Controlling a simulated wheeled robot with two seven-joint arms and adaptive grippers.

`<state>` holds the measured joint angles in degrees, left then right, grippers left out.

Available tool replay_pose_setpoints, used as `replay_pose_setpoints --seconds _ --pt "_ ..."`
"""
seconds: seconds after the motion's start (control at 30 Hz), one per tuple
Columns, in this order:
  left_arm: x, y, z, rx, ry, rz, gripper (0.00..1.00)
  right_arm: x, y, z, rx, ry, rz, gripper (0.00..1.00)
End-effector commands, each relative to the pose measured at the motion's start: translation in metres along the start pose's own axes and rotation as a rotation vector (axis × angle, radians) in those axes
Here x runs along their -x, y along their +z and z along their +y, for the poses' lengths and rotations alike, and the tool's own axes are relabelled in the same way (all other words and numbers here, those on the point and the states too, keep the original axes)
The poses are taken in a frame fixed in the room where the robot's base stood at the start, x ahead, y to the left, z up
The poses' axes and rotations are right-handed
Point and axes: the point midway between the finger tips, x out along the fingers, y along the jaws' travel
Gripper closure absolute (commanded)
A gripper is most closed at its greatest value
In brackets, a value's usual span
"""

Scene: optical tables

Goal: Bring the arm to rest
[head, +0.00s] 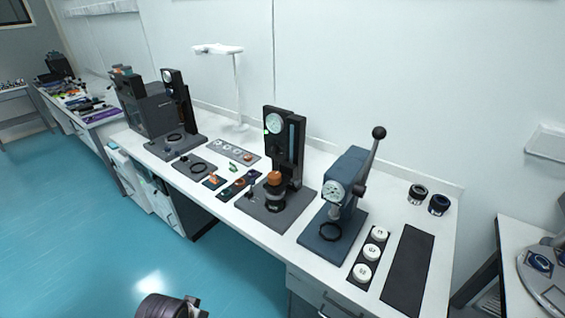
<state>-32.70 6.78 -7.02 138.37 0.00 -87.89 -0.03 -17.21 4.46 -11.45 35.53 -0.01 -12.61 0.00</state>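A dark rounded part of my own arm shows at the bottom edge of the head view, left of the middle, over the blue floor. Small grey-black linkage pieces beside it look like part of my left gripper (192,307). The fingertips are cut off by the frame, so I cannot see whether it is open or shut, or whether it holds anything. It is apart from the white bench (272,238) and in front of it. My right arm and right gripper do not show.
The bench carries a blue lever press (343,190), a black gauge stand (285,150) with an orange-topped piece, another gauge stand (178,105), a mat with white discs (365,270) and a bare dark mat (408,270). A table (510,240) stands at right. The floor at left is clear.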

Motion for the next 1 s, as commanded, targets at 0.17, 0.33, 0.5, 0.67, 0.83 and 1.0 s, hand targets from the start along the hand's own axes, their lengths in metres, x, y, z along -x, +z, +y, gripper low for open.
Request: replay_pose_setpoints --seconds 0.17,0.33,0.5,0.67,0.83,1.0 --pt "-0.021 0.002 0.001 0.0 0.001 -0.007 1.0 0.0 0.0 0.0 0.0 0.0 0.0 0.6" --pt "-0.049 0.006 0.002 -0.001 0.003 -0.017 1.0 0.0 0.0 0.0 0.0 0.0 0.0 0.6" --pt "-0.09 0.015 0.004 -0.003 0.005 -0.03 1.0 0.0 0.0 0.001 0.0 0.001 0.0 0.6" --pt "-0.131 0.028 0.006 -0.006 0.008 -0.044 1.0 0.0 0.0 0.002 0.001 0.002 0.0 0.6" --pt "-0.173 0.046 0.008 -0.008 0.01 -0.059 1.0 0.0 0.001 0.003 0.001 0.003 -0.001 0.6" --pt "-0.212 0.068 0.01 -0.01 0.012 -0.074 1.0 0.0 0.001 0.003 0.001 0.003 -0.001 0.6"
